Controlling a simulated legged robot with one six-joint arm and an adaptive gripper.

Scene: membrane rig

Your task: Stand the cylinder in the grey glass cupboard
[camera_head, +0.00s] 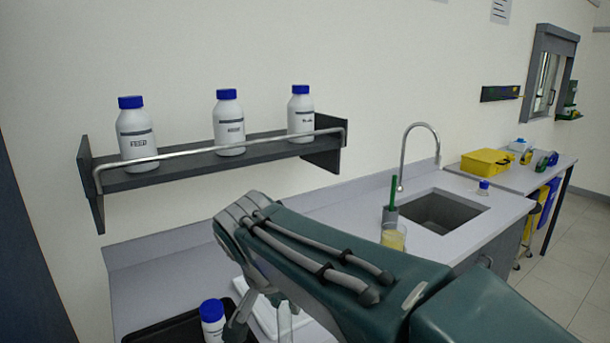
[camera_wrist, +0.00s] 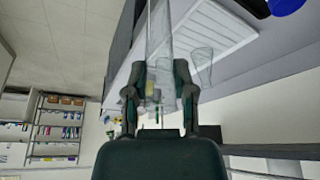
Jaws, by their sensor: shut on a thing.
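My gripper (camera_wrist: 160,96) is shut on a clear glass cylinder (camera_wrist: 158,45), which stretches away between the two fingers in the wrist view. In the head view my arm hides most of my gripper, and part of a clear glass piece (camera_head: 284,322), apparently the cylinder, shows beside it over the counter. I cannot make out a grey glass cupboard for certain. A shelving unit (camera_wrist: 58,128) with several stocked shelves shows at the left of the wrist view, but I cannot tell whether it is that cupboard.
A white ribbed tray (camera_wrist: 222,32) and a clear beaker (camera_wrist: 202,66) are near the cylinder. A blue-capped bottle (camera_head: 212,322) stands on a black tray (camera_head: 165,332). Above, a wall shelf (camera_head: 190,157) holds three bottles. A sink (camera_head: 440,210) and yellow box (camera_head: 487,162) lie right.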

